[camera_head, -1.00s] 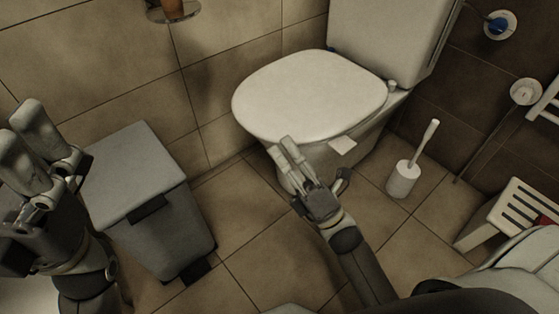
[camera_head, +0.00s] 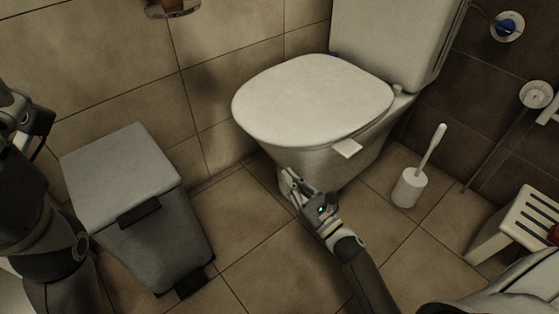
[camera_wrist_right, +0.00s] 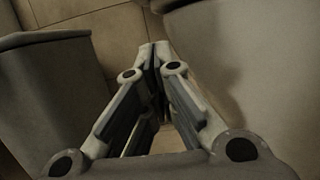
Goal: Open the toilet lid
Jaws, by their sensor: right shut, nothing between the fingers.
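The toilet has a white lid (camera_head: 315,97) lying flat and closed over the bowl (camera_head: 315,160). A small pale tab (camera_head: 347,149) sticks out below the lid's near edge. My right gripper (camera_head: 288,178) is shut and empty, low in front of the bowl and below the lid's near-left rim, apart from the lid. In the wrist view its fingertips (camera_wrist_right: 154,52) meet, with the pale bowl (camera_wrist_right: 250,60) on the right. My left gripper (camera_head: 28,115) is only partly in view at the left edge, dark and far from the toilet; its fingers do not show clearly.
A grey pedal bin (camera_head: 150,220) stands left of the toilet, and it also fills the left of the wrist view (camera_wrist_right: 45,90). A toilet brush in a white holder (camera_head: 409,188) stands right of the bowl. A white slatted stool (camera_head: 520,220) is at the right. Tiled floor is clear between bin and toilet.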

